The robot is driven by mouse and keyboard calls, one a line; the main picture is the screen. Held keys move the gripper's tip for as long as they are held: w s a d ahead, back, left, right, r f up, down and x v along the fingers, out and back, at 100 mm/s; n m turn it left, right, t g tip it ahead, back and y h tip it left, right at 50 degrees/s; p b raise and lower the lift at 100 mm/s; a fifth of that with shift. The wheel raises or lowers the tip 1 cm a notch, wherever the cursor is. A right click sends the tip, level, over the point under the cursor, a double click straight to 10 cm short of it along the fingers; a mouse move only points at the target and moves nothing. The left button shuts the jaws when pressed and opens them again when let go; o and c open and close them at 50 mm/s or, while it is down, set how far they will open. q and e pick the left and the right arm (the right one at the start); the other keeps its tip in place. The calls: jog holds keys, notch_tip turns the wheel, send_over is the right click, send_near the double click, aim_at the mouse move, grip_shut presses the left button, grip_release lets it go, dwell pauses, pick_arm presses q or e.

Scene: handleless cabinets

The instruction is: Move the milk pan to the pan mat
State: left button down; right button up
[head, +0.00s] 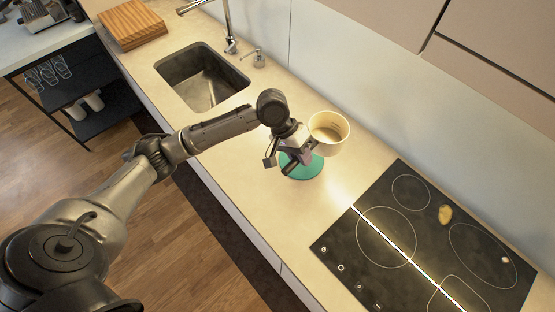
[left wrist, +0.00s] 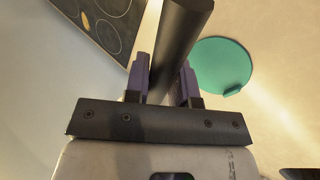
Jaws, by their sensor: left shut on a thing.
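The milk pan (head: 329,131) is a cream-coloured pan, held upright above the counter at the far side of my left gripper. My left gripper (head: 301,147) is shut on the pan's dark handle; in the left wrist view the dark handle (left wrist: 180,45) runs between the two purple fingers (left wrist: 164,82). The pan's bowl does not show clearly in the left wrist view. The pan mat (head: 303,168) is a round green disc on the counter, partly hidden behind the gripper. It also shows in the left wrist view (left wrist: 222,66), right of the handle. My right gripper is not in view.
A black cooktop (head: 400,250) lies on the counter at the right, with a small yellowish item (head: 445,214) on it. A sink (head: 200,80) with a tap (head: 229,30) is at the upper left. A soap dispenser (head: 259,58) and wooden boards (head: 132,24) stand farther back.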

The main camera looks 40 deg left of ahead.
pick_arm(q)
jog(key=s+a+f+n+p, duration=0.1)
jog(key=s+a+f+p, duration=0.1)
jog(key=a+f, duration=0.2)
jog(key=shift+s+a+f+t, duration=0.15)
jog(key=shift+s+f+t, duration=0.25)
jog(key=shift+f, duration=1)
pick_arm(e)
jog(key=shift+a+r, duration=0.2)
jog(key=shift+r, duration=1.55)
pick_arm(q)
jog(key=shift+p, duration=0.35)
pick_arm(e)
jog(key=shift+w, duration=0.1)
pick_arm(q)
notch_tip(320, 180, down, 6)
jog(key=shift+f+b, duration=0.15)
jog(key=shift+b, duration=0.25)
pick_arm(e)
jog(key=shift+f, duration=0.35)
pick_arm(q)
jog(key=shift+f, duration=0.15)
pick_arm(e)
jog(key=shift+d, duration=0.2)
pick_arm(q)
jog(key=shift+f, duration=0.2)
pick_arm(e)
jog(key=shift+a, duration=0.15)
